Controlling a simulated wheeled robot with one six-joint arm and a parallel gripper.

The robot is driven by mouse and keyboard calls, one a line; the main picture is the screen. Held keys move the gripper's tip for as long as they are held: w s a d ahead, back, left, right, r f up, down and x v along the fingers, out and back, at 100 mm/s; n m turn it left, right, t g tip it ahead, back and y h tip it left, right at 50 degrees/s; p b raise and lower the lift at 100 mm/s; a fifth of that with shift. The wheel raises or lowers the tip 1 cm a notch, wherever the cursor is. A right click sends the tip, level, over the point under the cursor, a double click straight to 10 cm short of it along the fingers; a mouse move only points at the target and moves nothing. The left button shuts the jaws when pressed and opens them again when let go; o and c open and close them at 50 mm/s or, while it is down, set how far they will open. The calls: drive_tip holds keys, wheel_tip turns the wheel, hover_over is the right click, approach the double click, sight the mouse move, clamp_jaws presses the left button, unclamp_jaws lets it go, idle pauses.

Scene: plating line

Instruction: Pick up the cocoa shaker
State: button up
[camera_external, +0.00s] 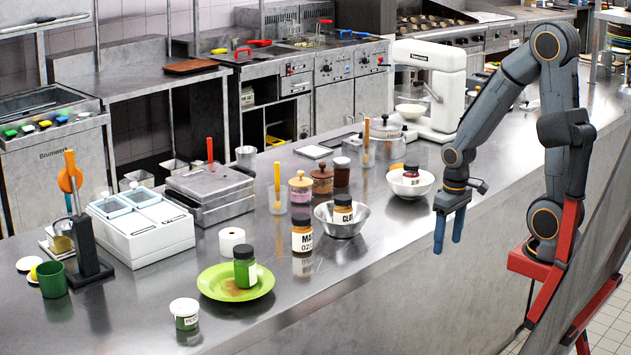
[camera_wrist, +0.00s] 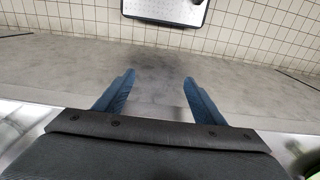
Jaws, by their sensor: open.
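No label that I can read says cocoa, so I cannot tell which container is the cocoa shaker. A dark green-lidded jar (camera_external: 245,268) stands on a green plate (camera_external: 213,284) beside brown powder. A brown-lidded jar marked "MA" (camera_external: 302,236) stands on the counter. A similar jar marked "CLO" (camera_external: 343,212) is in a steel bowl (camera_external: 333,228). A dark red jar (camera_external: 411,176) is in a white bowl (camera_external: 398,187). My gripper (camera_external: 450,245) is open and empty, pointing down near the counter's front edge, right of these jars. Its blue fingers (camera_wrist: 158,88) are apart in the wrist view.
A white-lidded jar (camera_external: 185,314) stands at the counter's near end. Lidded pots (camera_external: 300,188), a spatula in a cup (camera_external: 277,190) and a white mixer (camera_external: 430,85) stand farther back. Bare counter (camera_external: 375,255) lies between the bowls and my gripper.

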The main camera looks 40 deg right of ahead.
drive_tip(key=shift+c, duration=0.2)
drive_tip(key=c, duration=0.3)
